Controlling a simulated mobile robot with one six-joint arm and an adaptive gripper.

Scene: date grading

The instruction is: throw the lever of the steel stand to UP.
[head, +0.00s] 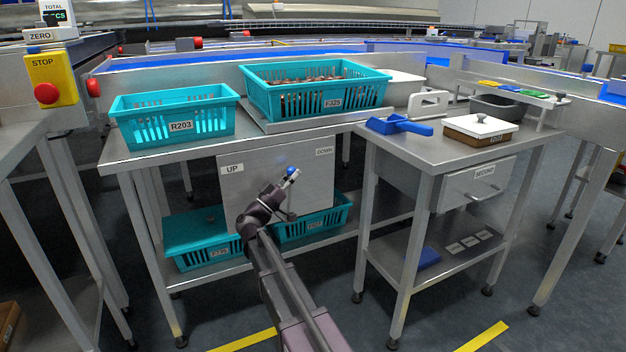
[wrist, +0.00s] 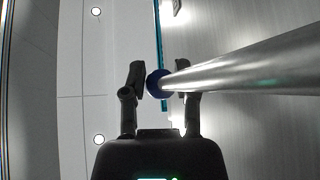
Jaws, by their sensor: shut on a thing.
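The steel stand's grey panel (head: 245,190) hangs under the table's front edge. Its UP label (head: 232,169) is at the upper left and its DOWN label (head: 325,151) at the upper right. The lever's blue knob (head: 291,171) shows right of the panel's middle, between the two labels. In the wrist view the lever is a thick silver rod (wrist: 245,65) coming from the right, with the blue knob (wrist: 154,83) between the fingers. My gripper (head: 290,180) is shut on the lever at its knob end; its fingers also show in the wrist view (wrist: 160,82). The lever's pivot is hidden.
Teal crates, R203 (head: 170,136) and another with dates (head: 300,103), stand on the table above the panel. More teal crates (head: 205,252) sit on the lower shelf. A side table (head: 400,150) with a blue scoop (head: 400,126) stands to the right.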

